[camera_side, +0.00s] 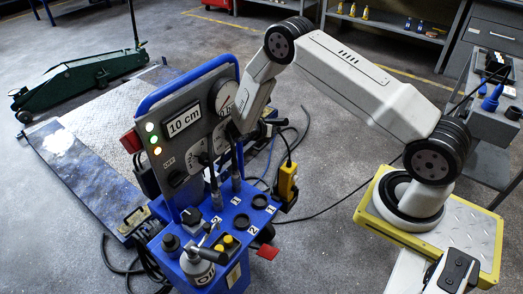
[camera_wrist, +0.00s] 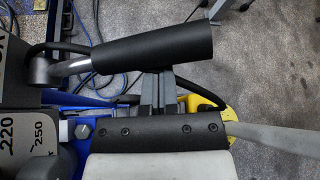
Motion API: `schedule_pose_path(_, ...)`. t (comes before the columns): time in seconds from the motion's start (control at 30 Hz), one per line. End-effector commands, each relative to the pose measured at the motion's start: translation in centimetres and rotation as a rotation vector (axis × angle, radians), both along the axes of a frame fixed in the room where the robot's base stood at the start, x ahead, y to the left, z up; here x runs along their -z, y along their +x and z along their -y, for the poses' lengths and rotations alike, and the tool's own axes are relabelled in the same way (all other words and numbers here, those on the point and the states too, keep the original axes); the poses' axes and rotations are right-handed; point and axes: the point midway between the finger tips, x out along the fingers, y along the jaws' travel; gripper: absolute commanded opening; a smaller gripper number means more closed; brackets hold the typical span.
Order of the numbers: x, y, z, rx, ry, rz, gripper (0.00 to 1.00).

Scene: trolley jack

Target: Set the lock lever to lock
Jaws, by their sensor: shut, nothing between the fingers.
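A blue control stand with a grey panel (camera_side: 180,125) fills the middle of the side view. The panel carries a "10 cm" display, lit lamps, a round gauge and dials. Upright black-handled levers (camera_side: 212,185) stand at its front; I cannot tell which one is the lock lever. In the wrist view a thick black lever grip (camera_wrist: 140,45) on a bent chrome rod lies across the top. My gripper (camera_wrist: 158,78) is shut and empty, its fingertips close under that grip; contact is unclear. In the side view my gripper is largely hidden against the panel.
A green trolley jack (camera_side: 75,85) is at the back left beside a worn plate. Cables lie on the open floor.

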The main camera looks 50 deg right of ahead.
Motion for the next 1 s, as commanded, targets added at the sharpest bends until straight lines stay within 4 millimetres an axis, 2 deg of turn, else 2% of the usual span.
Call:
schedule_pose_path(0.2,-2.5,1.3,0.1,0.0,-0.004,0.005,0.0)
schedule_pose_path(0.5,-5.0,3.3,0.1,0.0,-0.003,0.005,0.0)
schedule_pose_path(0.8,-6.3,4.8,0.0,0.0,-0.003,0.004,0.0)
schedule_pose_path(1.0,-6.5,5.2,0.0,-0.001,-0.003,0.002,0.0)
